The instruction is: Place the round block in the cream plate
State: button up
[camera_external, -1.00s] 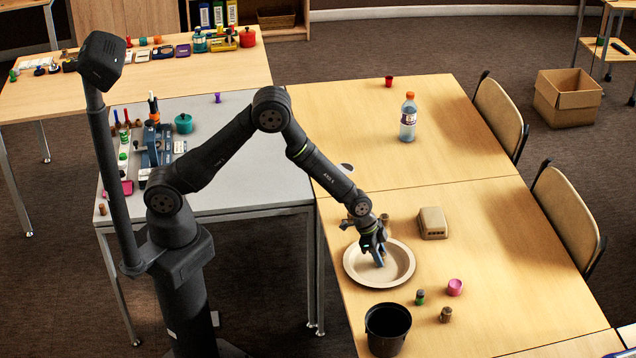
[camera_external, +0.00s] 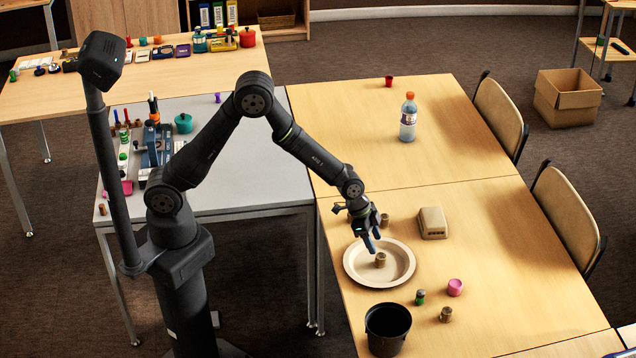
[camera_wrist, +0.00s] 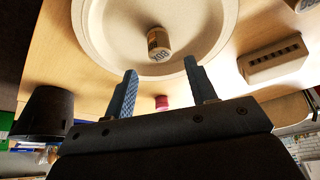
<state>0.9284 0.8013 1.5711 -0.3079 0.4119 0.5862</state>
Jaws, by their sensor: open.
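The cream plate (camera_external: 352,268) lies on the wooden table near the black bucket. A small brown round block (camera_external: 380,260) stands inside it, near the middle. In the wrist view the round block (camera_wrist: 159,43) shows a printed label and sits on the plate (camera_wrist: 95,22). My gripper (camera_external: 373,248) is above the plate, just up and left of the block. In the wrist view my gripper (camera_wrist: 163,82) has its two blue fingers spread, with nothing between them. The block is apart from the fingers.
A black bucket (camera_external: 388,328) stands in front of the plate. A tan box-like object (camera_external: 433,222) is behind right. A green piece (camera_external: 420,297), a pink piece (camera_external: 455,287) and a brown piece (camera_external: 445,314) stand to the right. A bottle (camera_external: 408,118) stands farther back.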

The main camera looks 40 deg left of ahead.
aim_at(379, 255)
jog(key=shift+v, duration=2.75)
jog(key=x, duration=1.2)
jog(key=shift+f, duration=0.25)
notch_tip(379, 255, up, 2)
jog(key=shift+r, duration=0.8)
